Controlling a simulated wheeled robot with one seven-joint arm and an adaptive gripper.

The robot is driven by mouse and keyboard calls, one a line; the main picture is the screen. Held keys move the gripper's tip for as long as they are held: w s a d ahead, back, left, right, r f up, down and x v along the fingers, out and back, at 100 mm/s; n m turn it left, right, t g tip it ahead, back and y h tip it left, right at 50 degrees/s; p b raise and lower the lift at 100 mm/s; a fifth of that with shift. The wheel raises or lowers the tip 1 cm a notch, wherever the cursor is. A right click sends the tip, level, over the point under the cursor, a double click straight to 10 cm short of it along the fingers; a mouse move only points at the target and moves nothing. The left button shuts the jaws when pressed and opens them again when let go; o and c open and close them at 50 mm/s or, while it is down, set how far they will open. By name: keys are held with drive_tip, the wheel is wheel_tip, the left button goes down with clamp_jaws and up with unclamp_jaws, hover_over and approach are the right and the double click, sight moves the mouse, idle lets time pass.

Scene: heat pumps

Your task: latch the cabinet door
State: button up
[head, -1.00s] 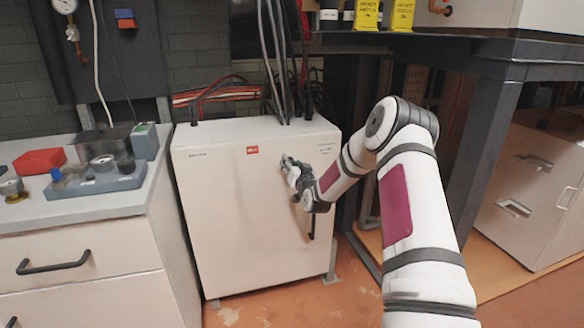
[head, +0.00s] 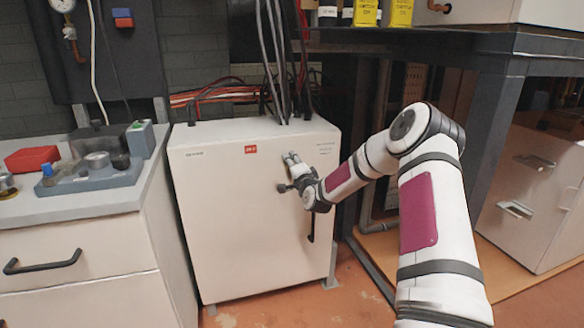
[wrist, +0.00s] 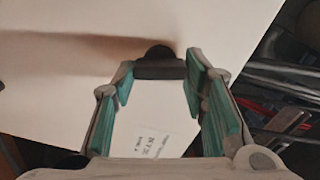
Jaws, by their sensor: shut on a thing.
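The cream cabinet door (head: 235,230) stands flat against its cabinet, with no clear gap visible. A dark vertical handle (head: 311,228) is on its right side. My gripper (head: 292,160) is at the door's upper right, above the handle. In the wrist view, my gripper (wrist: 160,68) has its green-padded fingers on either side of a black latch knob (wrist: 155,69), shut on it. The fingers and wrist hide most of the latch in the head view. The door face (wrist: 60,90) fills much of the wrist view, with a small printed label between the fingers.
A grey worktop (head: 60,213) with a tray of parts and a red box (head: 32,158) stands left. A dark bench frame (head: 487,130) is close on the right of my arm. Cables (head: 272,60) rise behind the cabinet. The floor in front is clear.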

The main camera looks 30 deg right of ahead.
drive_tip(key=shift+d+f+m+b, duration=0.1)
drive_tip(key=shift+m+b, duration=0.25)
drive_tip(key=shift+m, duration=1.35)
drive_tip(key=o, duration=1.2)
drive_tip(key=shift+c, duration=0.2)
drive_tip(key=shift+s, duration=0.15)
drive_tip(key=v, duration=1.2)
